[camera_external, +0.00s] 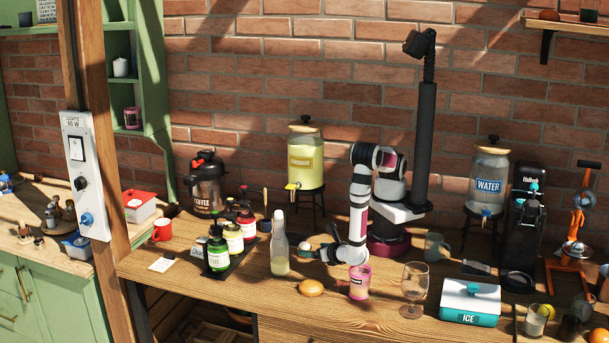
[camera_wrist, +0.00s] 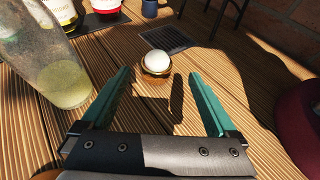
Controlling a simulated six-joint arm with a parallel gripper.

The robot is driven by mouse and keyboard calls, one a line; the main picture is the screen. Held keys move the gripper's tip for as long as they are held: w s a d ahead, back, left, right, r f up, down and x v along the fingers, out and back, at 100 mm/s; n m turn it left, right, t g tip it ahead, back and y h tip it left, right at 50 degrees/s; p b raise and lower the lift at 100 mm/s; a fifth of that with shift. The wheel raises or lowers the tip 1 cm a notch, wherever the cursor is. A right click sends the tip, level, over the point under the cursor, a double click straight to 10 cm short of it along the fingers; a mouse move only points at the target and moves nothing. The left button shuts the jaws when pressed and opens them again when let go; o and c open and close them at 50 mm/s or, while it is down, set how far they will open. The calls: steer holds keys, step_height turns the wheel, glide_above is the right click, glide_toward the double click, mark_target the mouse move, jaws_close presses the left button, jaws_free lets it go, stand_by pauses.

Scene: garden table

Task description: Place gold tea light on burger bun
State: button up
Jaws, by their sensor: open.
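The gold tea light (camera_wrist: 154,72), a small gold cup with a rounded white top, stands upright on the table ahead of my gripper in the wrist view. It shows small beside the clear bottle in the external view (camera_external: 304,247). My gripper (camera_wrist: 160,76) is open and empty. Its two teal fingers point toward the tea light, which lies between their lines just beyond the tips, apart from them. In the external view my gripper (camera_external: 316,254) is low over the table. The burger bun (camera_external: 311,287) lies near the table's front; it is not in the wrist view.
A clear bottle with yellowish liquid (camera_external: 280,252) stands close left of my gripper, also in the wrist view (camera_wrist: 62,82). A pink cup (camera_external: 360,282) stands right of the bun, with a wine glass (camera_external: 414,284) beyond. Syrup bottles (camera_external: 234,238) stand on a dark tray at left.

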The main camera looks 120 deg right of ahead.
mark_target(302, 246)
steer(key=x, duration=0.7)
steer(key=shift+w+d, duration=0.25)
steer(key=shift+d, duration=0.1)
steer(key=shift+r, duration=0.15)
jaws_close()
